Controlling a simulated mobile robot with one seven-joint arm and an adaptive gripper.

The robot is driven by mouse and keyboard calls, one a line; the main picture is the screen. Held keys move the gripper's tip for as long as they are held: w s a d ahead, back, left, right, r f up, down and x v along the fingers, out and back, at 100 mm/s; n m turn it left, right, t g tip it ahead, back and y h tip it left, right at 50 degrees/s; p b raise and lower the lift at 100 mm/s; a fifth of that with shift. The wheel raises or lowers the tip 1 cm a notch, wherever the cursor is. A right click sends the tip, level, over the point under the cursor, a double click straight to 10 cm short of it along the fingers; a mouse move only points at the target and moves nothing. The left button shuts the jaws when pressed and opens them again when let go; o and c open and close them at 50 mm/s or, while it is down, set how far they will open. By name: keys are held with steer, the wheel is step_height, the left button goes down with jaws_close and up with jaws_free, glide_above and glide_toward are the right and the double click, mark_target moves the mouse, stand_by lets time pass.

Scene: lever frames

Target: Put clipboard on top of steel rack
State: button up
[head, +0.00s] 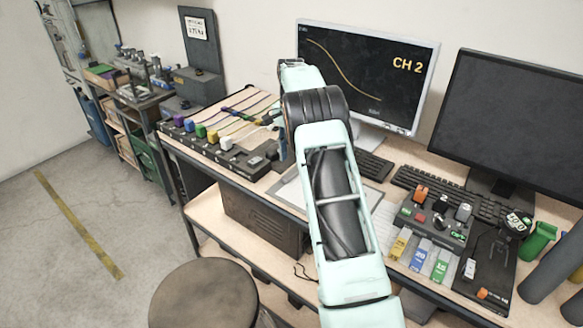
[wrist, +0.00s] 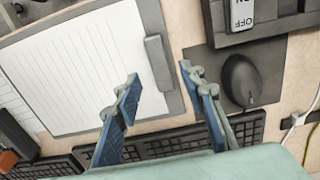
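The clipboard (wrist: 80,72) lies flat on the desk, a grey board with lined white paper and a grey clip (wrist: 160,62) along its right edge in the wrist view. In the head view the clipboard (head: 288,192) is partly hidden behind my arm. My gripper (wrist: 159,77) is open and empty above the desk, with the clip end showing between its blue fingers. No contact is visible. In the head view my gripper is mostly hidden behind my arm. A metal shelf unit (head: 141,100) at the back left may be the steel rack; I cannot tell for sure.
A mouse (wrist: 240,80) on a dark pad lies right of the fingers. A switch box (wrist: 242,15) is above it, and keyboards (wrist: 170,143) lie along the bottom. Two monitors (head: 365,75) stand behind. A stool (head: 204,293) stands in front; floor at left is clear.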

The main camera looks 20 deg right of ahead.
step_height(320, 180, up, 7)
stand_by(0.6)
